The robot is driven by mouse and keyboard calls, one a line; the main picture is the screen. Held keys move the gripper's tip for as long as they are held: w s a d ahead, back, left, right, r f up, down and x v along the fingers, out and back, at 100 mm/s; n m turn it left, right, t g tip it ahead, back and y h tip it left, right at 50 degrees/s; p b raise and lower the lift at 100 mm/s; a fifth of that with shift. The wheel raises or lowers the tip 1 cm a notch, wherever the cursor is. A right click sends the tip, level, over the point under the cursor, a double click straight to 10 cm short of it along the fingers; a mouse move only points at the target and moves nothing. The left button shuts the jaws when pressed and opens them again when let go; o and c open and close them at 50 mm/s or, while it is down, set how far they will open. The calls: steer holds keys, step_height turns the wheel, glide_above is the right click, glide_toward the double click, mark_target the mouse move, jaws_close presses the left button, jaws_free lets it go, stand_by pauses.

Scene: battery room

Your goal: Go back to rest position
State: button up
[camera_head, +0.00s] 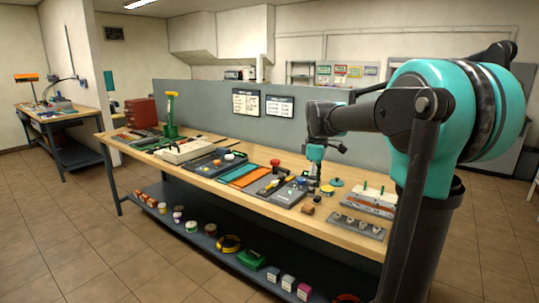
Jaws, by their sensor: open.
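My teal and dark grey arm comes in from the right and reaches out over the workbench (200,181). My gripper (312,180) hangs at the end of the arm and points down over the right half of the bench. It is open, though its fingers are small and dark here.
A grey partition (200,103) stands along the bench's back edge. A green upright tool (170,118) rises at the bench's left. The lower shelf holds spools and boxes. The tiled floor (60,235) in front is clear.

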steer(key=s+d+f+m+t, duration=0.2)
steer(key=s+f+m, duration=0.4)
steer(key=s+f, duration=0.4)
steer(key=s+d+f+m+t, duration=0.2)
steer(key=s+f+m, duration=0.5)
steer(key=s+f, duration=0.4)
steer(key=shift+s+f+m, duration=0.2)
steer(key=shift+f+m, duration=0.1)
steer(key=shift+f, duration=0.05)
